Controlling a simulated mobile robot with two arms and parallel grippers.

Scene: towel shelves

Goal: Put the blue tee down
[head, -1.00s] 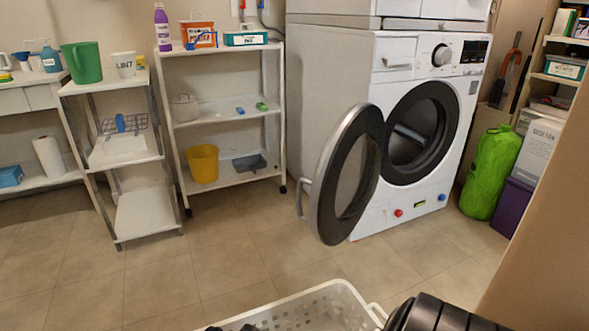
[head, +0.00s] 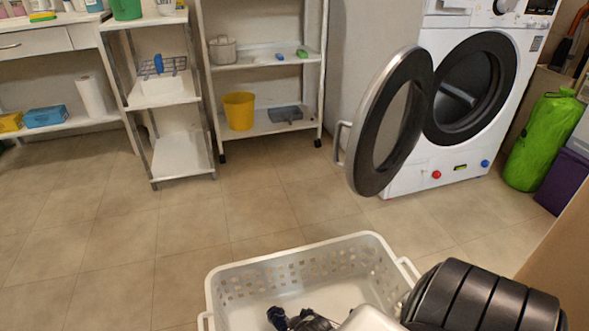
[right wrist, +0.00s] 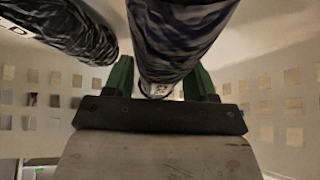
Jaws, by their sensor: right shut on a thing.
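In the right wrist view, the green fingers of my right gripper (right wrist: 163,82) are shut on a dark, blue-grey patterned roll (right wrist: 178,40). I cannot tell for sure that this is the blue tee. A second dark patterned roll (right wrist: 65,25) lies beside it at the left. The pierced white walls of the laundry basket (right wrist: 265,88) surround the gripper. In the head view, the white basket (head: 300,262) stands at the bottom, with dark bunched shapes (head: 300,319) low inside it. My right arm covers its right corner. My left gripper is not in view.
A front-loading washer (head: 470,80) stands at the right with its round door (head: 392,125) swung open. White shelves (head: 262,62) stand along the back wall. A green bag (head: 543,140) and purple box (head: 562,182) are at far right. The tiled floor (head: 150,245) left of the basket is clear.

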